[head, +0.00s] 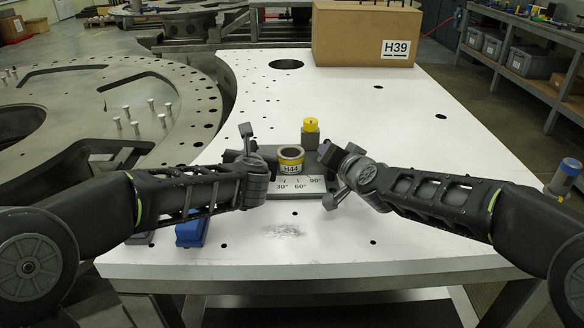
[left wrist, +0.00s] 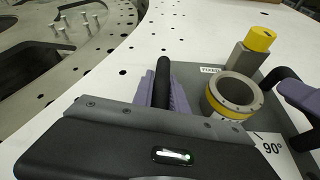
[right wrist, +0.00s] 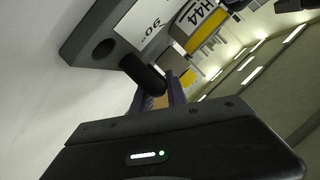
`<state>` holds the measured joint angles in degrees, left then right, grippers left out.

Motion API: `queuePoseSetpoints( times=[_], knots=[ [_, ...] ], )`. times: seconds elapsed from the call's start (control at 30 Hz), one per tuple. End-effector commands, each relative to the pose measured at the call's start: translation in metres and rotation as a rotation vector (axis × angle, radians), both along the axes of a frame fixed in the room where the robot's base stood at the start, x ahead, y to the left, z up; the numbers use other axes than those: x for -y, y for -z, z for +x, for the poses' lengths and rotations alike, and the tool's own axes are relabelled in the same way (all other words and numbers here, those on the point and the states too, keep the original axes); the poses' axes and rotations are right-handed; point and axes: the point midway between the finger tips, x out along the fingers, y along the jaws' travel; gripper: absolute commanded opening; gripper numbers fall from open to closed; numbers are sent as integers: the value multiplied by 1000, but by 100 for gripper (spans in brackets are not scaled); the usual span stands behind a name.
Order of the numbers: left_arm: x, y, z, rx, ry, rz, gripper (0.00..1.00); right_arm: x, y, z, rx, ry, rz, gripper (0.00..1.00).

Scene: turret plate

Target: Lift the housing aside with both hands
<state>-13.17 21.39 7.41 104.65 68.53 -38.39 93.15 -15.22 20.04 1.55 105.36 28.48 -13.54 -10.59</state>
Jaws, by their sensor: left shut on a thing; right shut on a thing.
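The housing is a grey base (head: 285,192) with an upright ring (head: 291,153) that has a yellow band and the label H44. A white scale plate (head: 300,184) marked 30°, 60° and 90° is on its front. My left gripper (head: 252,150) is shut on a black bar handle (left wrist: 162,82) at the housing's left side. My right gripper (head: 335,172) is shut on the black handle (right wrist: 143,74) at its right side. The fingers hide parts of both handles. The housing looks level at the white table's top; I cannot tell whether there is a gap under it.
A grey post with a yellow cap (head: 311,125) stands just behind the ring, near a FIXED label (left wrist: 210,70). A blue object (head: 192,232) lies under my left forearm. A cardboard box (head: 366,35) marked H39 is at the back. The white table (head: 420,140) is clear on the right.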

Motion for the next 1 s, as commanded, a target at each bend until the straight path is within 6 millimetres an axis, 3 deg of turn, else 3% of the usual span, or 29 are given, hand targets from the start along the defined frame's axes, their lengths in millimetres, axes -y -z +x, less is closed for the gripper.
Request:
queuePoseSetpoints(
  times=[0.6, 1.0],
  knots=[
    [0, 0, 0, 0, 1, 2, 0, 1, 0, 0, 0, 1, 0, 0],
    [0, -18, 1, 8, 1, 2, 0, 1, -19, 1, 9, 2, 1, 0]
  ],
)
